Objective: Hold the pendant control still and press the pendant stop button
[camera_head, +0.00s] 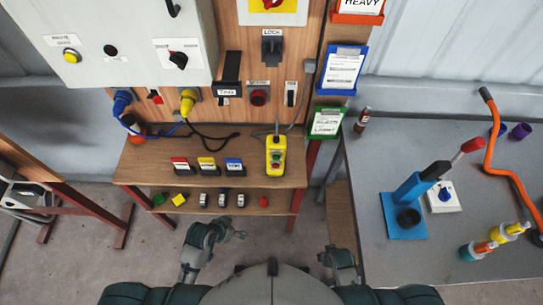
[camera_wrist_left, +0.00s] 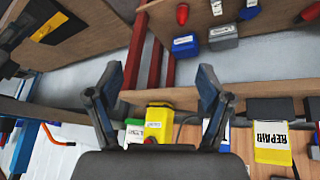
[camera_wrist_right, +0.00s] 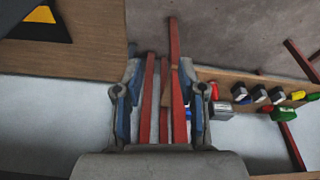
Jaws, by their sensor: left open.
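The yellow pendant control (camera_head: 276,168) hangs on a cable in front of the right part of the wooden bench shelf. It has a green label or button area on its face. In the left wrist view the pendant (camera_wrist_left: 160,115) shows beyond and between my fingers, with a small red spot near its lower end that may be the stop button. My left gripper (camera_head: 238,235) is open and empty, below and left of the pendant, not touching it. It also shows in the left wrist view (camera_wrist_left: 161,75). My right gripper (camera_wrist_right: 163,80) is open and empty, low on the right, apart from the pendant.
The wooden bench shelf (camera_head: 225,178) holds red, yellow and blue labelled holders (camera_head: 207,166). A lower shelf carries several small padlocks. A grey table (camera_head: 400,150) with a blue stand (camera_head: 405,215) and an orange bent bar is at right. Red bench legs (camera_wrist_right: 174,60) lie beyond my right gripper.

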